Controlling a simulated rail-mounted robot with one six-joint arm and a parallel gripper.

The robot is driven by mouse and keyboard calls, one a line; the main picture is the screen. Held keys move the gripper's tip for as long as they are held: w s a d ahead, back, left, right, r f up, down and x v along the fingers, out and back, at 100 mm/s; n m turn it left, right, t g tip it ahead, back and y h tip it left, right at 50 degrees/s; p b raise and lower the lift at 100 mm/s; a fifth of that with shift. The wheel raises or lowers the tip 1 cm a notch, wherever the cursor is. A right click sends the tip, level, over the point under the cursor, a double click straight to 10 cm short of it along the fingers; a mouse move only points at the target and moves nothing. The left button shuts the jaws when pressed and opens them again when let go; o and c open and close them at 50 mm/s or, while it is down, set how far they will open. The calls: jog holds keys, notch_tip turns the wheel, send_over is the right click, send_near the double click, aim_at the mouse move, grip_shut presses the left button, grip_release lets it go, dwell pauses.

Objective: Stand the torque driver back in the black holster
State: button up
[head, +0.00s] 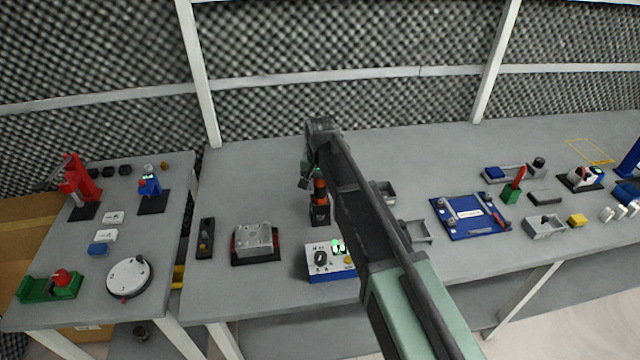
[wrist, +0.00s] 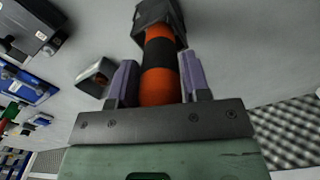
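The torque driver (head: 320,188) has an orange and black banded handle and stands about upright below my gripper. In the wrist view the handle (wrist: 160,88) runs from between my fingers to the black holster (wrist: 160,14). Its far end is hidden at the holster's mouth, and I cannot tell how deep it sits. The holster (head: 320,215) stands on the grey bench in the head view. In the head view my arm partly hides the fingers.
A control box (head: 331,262) with a lit green button stands in front of the holster. A metal block on a red-and-black base (head: 256,241) is to the left. Small grey bins (head: 416,231) and a blue fixture board (head: 470,215) are to the right. Bare bench lies behind.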

jog(key=o, duration=0.4)
jog(key=shift+r, duration=0.1)
notch_tip(320, 180, up, 11)
jog(key=p, duration=1.1)
jog(key=shift+f, duration=0.2)
